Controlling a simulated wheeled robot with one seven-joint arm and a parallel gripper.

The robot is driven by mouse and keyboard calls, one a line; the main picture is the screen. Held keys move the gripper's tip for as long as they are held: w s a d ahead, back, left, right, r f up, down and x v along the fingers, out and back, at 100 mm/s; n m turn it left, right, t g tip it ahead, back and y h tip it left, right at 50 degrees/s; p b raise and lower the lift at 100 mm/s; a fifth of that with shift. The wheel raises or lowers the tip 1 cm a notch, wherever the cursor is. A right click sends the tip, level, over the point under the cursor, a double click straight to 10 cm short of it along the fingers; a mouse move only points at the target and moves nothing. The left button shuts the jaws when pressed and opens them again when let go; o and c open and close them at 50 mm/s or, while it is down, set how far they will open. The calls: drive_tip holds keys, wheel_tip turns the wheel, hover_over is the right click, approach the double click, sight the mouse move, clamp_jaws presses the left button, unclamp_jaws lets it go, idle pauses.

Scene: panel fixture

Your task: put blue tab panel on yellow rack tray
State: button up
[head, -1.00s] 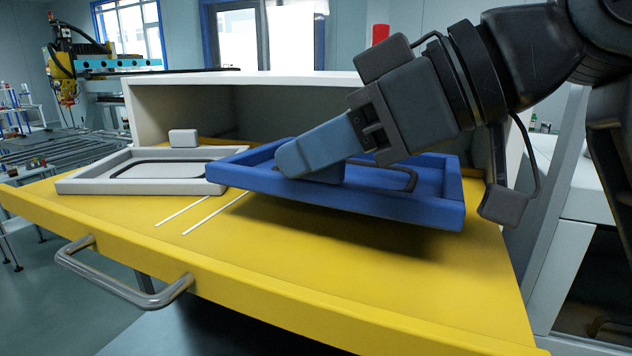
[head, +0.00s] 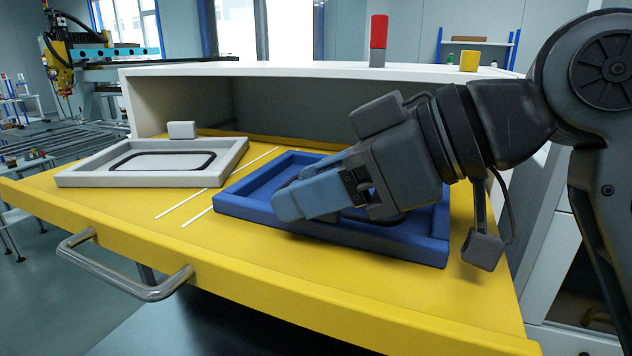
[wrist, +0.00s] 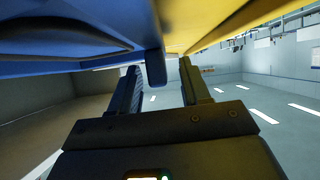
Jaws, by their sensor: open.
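The blue tab panel (head: 395,243) is a shallow framed tray shape. In the head view it lies flat on the right part of the yellow rack tray (head: 330,282), partly hidden under my gripper. My gripper (head: 287,204) is open and low over the blue panel's left front part. In the wrist view the blue panel (wrist: 60,60) fills the upper left, and its small dark tab (wrist: 154,68) shows between my spread fingers (wrist: 160,85). Whether a finger touches the tab I cannot tell.
A light grey panel (head: 80,179) with a tab (head: 182,130) lies at the tray's left. Two white lines (head: 195,203) run between the panels. A white housing (head: 300,70) stands behind, with a red (head: 379,32) and a yellow block (head: 469,61) on top. A metal handle (head: 130,290) juts out in front.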

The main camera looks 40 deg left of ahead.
drive_tip(key=b+v, duration=0.2)
drive_tip(key=v, duration=1)
idle(1.3)
